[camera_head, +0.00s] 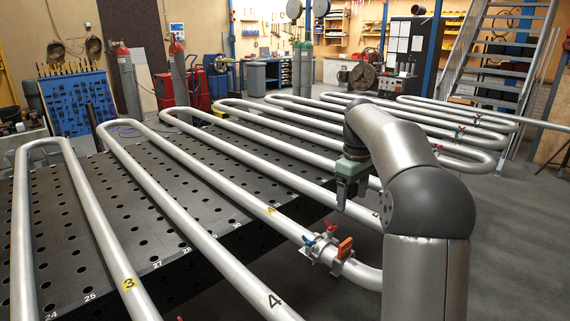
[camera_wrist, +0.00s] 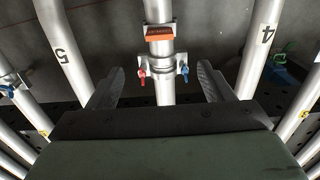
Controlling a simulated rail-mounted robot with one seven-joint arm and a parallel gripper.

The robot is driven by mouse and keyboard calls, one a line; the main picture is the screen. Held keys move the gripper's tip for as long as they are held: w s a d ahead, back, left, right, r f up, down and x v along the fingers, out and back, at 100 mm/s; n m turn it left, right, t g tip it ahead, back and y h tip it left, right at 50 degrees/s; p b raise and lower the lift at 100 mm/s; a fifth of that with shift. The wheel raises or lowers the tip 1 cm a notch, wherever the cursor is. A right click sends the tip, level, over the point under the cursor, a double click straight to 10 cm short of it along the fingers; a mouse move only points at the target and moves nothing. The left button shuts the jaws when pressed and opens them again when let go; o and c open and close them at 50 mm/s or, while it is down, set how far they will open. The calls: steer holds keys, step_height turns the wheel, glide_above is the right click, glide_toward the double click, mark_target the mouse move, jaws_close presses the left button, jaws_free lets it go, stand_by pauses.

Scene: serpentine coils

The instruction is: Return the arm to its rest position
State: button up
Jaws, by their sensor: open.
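My gripper (camera_head: 347,192) hangs at the end of my arm above the serpentine coil (camera_head: 215,170), right of the middle in the head view. In the wrist view my gripper (camera_wrist: 160,88) has its two dark fingers spread wide, with nothing held between them. Beyond the fingers, a pipe runs up the middle with a bracket that has red and blue handles (camera_wrist: 162,71) and an orange block (camera_wrist: 158,34). The same bracket (camera_head: 325,247) and orange block (camera_head: 345,248) show on the near pipe in the head view, below and left of my gripper, apart from it.
The coil pipes lie over a dark perforated table (camera_head: 60,235). More coils with valves (camera_head: 459,132) extend behind my arm to the right. A metal staircase (camera_head: 497,50) stands at the back right. A blue tool board (camera_head: 78,103) and gas cylinders (camera_head: 128,85) stand at the back left. Grey floor (camera_head: 530,250) is clear on the right.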

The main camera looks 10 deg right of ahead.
steer(key=s+a+f+m, duration=0.2)
steer(key=s+a+f, duration=0.1)
steer(key=s+a, duration=0.65)
steer(key=s+a+f+m, duration=0.2)
steer(key=s+a+f, duration=0.3)
steer(key=s, duration=0.7)
steer(key=s+a+f, duration=0.1)
steer(key=s+f, duration=0.1)
steer(key=s, duration=0.1)
steer(key=s+a+f+m, duration=0.1)
steer(key=s, duration=0.3)
steer(key=s+a+f+m, duration=0.1)
steer(key=s+f, duration=0.1)
steer(key=s, duration=0.2)
steer(key=shift+f, duration=0.35)
